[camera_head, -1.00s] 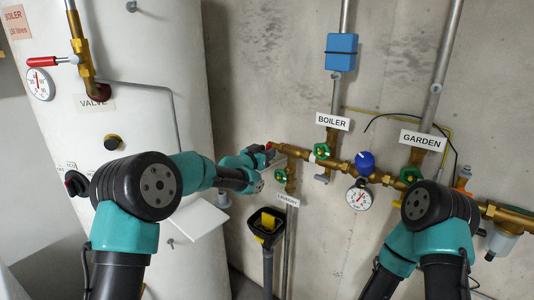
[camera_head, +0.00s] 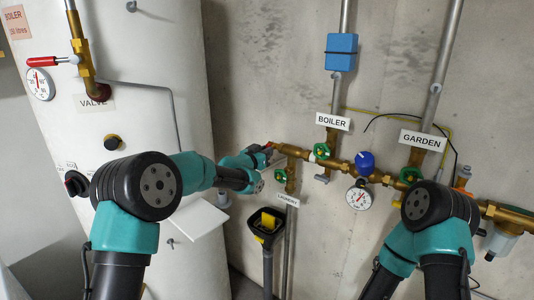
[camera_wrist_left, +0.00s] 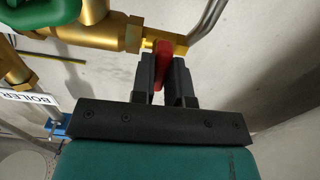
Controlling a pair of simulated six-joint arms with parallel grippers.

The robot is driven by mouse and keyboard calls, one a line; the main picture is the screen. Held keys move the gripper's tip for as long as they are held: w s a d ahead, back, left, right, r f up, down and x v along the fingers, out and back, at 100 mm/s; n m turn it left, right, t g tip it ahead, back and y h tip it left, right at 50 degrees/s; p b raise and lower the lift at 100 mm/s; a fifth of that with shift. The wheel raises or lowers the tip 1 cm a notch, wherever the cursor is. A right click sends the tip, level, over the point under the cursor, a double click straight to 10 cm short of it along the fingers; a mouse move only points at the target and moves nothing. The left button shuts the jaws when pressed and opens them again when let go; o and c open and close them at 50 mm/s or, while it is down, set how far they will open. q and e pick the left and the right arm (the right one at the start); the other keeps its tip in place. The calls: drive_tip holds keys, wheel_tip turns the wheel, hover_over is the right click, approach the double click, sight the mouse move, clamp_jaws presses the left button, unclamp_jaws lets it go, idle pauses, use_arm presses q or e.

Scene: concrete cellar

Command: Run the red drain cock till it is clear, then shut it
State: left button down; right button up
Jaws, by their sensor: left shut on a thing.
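The red drain cock (camera_wrist_left: 163,63) has a red lever on a brass fitting at the end of the brass pipe run. In the left wrist view its lever stands between the two black fingers of my left gripper (camera_wrist_left: 166,82), which is shut on it. In the head view my left gripper (camera_head: 264,157) is at the left end of the brass pipe, and only a little red shows there. I cannot see any water running or how clear it is. My right gripper is not in view; only the right arm's links show.
A black drain funnel (camera_head: 267,223) with a yellow part stands below on a grey pipe. Green valves for BOILER (camera_head: 322,151) and GARDEN (camera_head: 410,175) sit along the pipe, with a gauge (camera_head: 360,198) and blue cap between. A white tank (camera_head: 150,50) stands left.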

use_arm(q)
drive_tip(key=n, duration=0.3)
drive_tip(key=shift+n, duration=3.7)
idle(4.0)
